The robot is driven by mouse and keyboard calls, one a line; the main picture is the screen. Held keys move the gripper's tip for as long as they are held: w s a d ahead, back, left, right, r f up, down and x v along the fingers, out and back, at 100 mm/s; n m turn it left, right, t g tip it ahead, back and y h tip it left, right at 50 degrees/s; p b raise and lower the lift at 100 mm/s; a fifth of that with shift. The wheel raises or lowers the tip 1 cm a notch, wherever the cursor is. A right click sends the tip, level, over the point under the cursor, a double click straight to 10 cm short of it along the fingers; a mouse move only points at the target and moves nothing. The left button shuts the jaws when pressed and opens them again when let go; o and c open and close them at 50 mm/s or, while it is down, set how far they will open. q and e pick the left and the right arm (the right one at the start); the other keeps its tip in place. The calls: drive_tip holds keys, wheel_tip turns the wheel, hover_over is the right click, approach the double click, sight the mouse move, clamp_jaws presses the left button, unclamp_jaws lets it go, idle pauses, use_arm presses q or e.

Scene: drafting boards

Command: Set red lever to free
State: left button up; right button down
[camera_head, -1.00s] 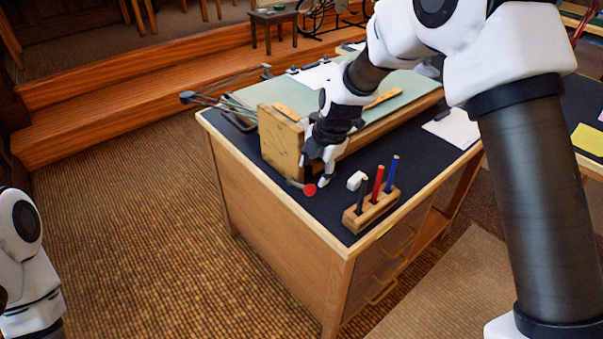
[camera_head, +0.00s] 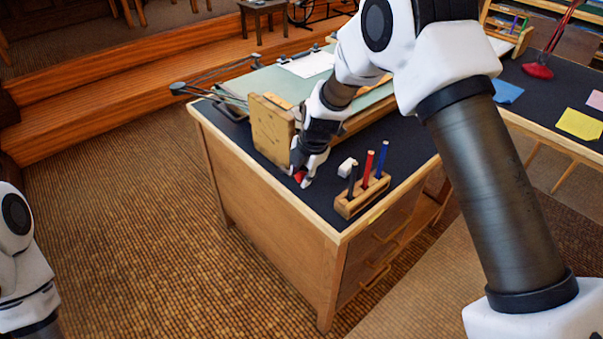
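The red lever's knob (camera_head: 300,177) shows at the front corner of the drafting board's wooden end block (camera_head: 269,130), low over the dark desk top. My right gripper (camera_head: 302,178) reaches down beside that block. Its fingertips are at the red knob, which is partly covered by them. I cannot tell whether the fingers are closed on the knob or only around it. The lever's arm is hidden. My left gripper is out of view; only part of my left arm shows at the left edge.
A wooden holder (camera_head: 352,207) with upright pencils and a white eraser (camera_head: 346,167) stand just right of the gripper. The green drafting board (camera_head: 375,101) lies behind. Another desk with a red lamp (camera_head: 538,70) is at right. Open carpet lies left.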

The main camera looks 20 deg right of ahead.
drive_tip(key=shift+w+a+r+g+p, duration=0.15)
drive_tip(key=shift+r+g+p, duration=0.6)
drive_tip(key=shift+p, duration=2.15)
drive_tip(key=shift+w+a+r+p, duration=0.2)
drive_tip(key=shift+w+r+p, duration=0.25)
drive_tip(key=shift+w+r, duration=0.4)
drive_tip(key=shift+w+a+r, duration=0.1)
drive_tip(key=shift+w+r, duration=0.05)
drive_tip(key=shift+w, duration=0.15)
drive_tip(key=shift+w+a, duration=0.1)
drive_tip(key=shift+w, duration=0.05)
drive_tip(key=c, duration=1.3)
unclamp_jaws()
drive_tip(key=o, duration=0.5)
drive_tip(key=shift+w+a, duration=0.1)
drive_tip(key=shift+c, duration=0.2)
drive_tip(key=shift+w+f, duration=0.2)
drive_tip(key=shift+w, duration=0.05)
drive_tip(key=shift+s+r, duration=0.15)
drive_tip(key=shift+r, duration=0.2)
wheel_tip(320, 180, up, 11)
drive_tip(key=s, duration=0.1)
drive_tip(key=shift+s+d+h, duration=0.3)
